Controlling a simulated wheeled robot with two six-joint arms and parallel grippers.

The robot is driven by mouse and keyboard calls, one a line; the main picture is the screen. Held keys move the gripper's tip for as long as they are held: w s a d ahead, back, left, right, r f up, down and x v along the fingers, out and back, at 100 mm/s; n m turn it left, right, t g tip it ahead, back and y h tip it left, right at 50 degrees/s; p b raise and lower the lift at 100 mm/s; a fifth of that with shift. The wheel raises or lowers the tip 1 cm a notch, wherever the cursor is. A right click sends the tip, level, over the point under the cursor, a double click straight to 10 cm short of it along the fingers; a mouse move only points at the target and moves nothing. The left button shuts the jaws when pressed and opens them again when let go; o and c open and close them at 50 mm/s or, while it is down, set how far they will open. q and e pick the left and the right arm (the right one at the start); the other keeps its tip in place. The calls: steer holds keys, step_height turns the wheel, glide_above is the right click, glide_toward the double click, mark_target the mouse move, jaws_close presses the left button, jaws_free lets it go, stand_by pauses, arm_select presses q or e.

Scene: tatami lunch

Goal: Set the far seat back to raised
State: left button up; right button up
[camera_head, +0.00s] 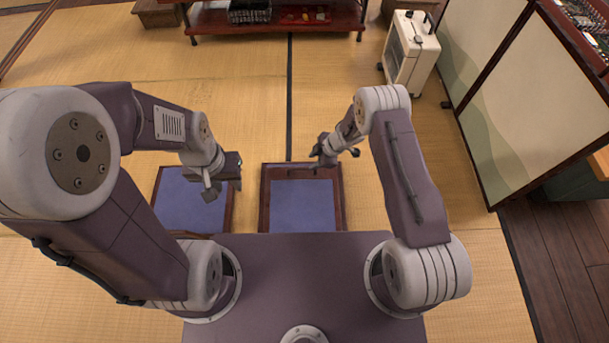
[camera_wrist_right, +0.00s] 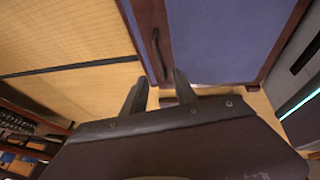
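Two low seats with blue pads in dark wood frames show in the head view. The right seat (camera_head: 302,206) has a slot in its far rail. The left seat (camera_head: 190,200) is partly covered by my left arm. Both look flat; I cannot tell which part is a back. My right gripper (camera_head: 335,157) is open and empty over the right seat's far rail. In the right wrist view, its fingers (camera_wrist_right: 160,92) are apart near a wood frame (camera_wrist_right: 157,45) with a dark slot and blue pad. My left gripper (camera_head: 222,182) is open above the left seat, apparently empty.
A low red-brown table (camera_head: 275,27) with a dark basket (camera_head: 249,11) stands at the back. A white appliance (camera_head: 410,48) stands at the back right, near paper screens (camera_head: 535,100). Tatami (camera_head: 235,90) between the seats and table is clear.

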mark_target(305, 169)
steer(key=b+x, duration=0.6)
steer(key=x, duration=0.2)
steer(key=shift+d, duration=0.1)
steer(key=shift+w+a+f+b, duration=0.1)
steer(key=shift+a+f+b, duration=0.15)
steer(key=shift+f+b, duration=0.2)
steer(key=shift+r, duration=0.15)
jaws_close()
stand_by(0.7)
